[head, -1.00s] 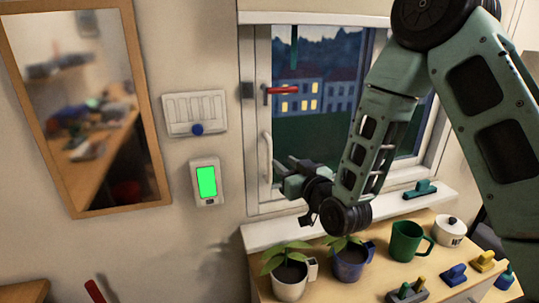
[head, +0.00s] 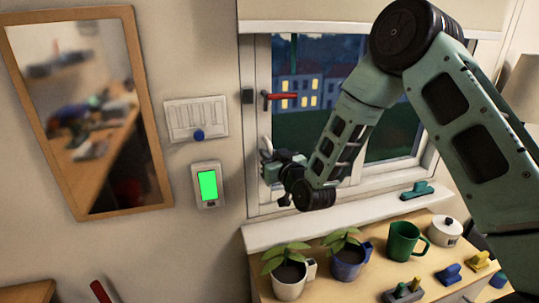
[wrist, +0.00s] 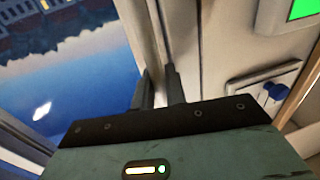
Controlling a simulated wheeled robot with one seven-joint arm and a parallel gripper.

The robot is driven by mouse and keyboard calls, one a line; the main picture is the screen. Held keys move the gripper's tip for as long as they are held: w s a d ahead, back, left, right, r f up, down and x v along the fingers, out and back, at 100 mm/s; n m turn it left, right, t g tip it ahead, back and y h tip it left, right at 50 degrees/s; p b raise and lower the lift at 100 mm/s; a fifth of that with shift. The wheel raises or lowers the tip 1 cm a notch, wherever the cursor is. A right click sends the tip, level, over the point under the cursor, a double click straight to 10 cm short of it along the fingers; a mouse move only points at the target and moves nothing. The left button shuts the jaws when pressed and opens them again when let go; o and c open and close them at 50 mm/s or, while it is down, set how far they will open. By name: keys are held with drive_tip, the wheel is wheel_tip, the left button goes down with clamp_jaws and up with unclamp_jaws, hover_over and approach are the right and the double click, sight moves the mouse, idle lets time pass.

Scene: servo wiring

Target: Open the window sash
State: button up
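The window sash (head: 256,120) has a pale frame and stands in the wall; it looks closed. A red lever (head: 281,96) on its left stile lies horizontal. A white upright pull handle (head: 266,146) sits below the lever, its lower part covered by my gripper (head: 268,168). In the wrist view, my gripper's two dark fingers (wrist: 160,93) stand a narrow gap apart, with pale frame or handle between and beyond them. Whether they grip the handle cannot be told. The glass (wrist: 70,70) fills the left of the wrist view.
A panel with a blue knob (head: 197,134) and a green-lit box (head: 208,185) are on the wall left of the window. Below the sill (head: 330,217), plants (head: 289,270), a green mug (head: 402,240) and a white pot (head: 445,231) stand on a wooden top.

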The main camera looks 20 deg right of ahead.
clamp_jaws()
drive_tip(key=d+b, duration=1)
drive_tip(key=d, duration=1.7)
drive_tip(key=o, duration=0.5)
unclamp_jaws()
drive_tip(key=shift+o, duration=0.2)
drive_tip(key=shift+s, duration=0.1)
drive_tip(key=s+d+b, duration=0.3)
drive_tip(key=s+b, duration=0.2)
drive_tip(key=s, duration=1.2)
drive_tip(key=shift+d, duration=0.2)
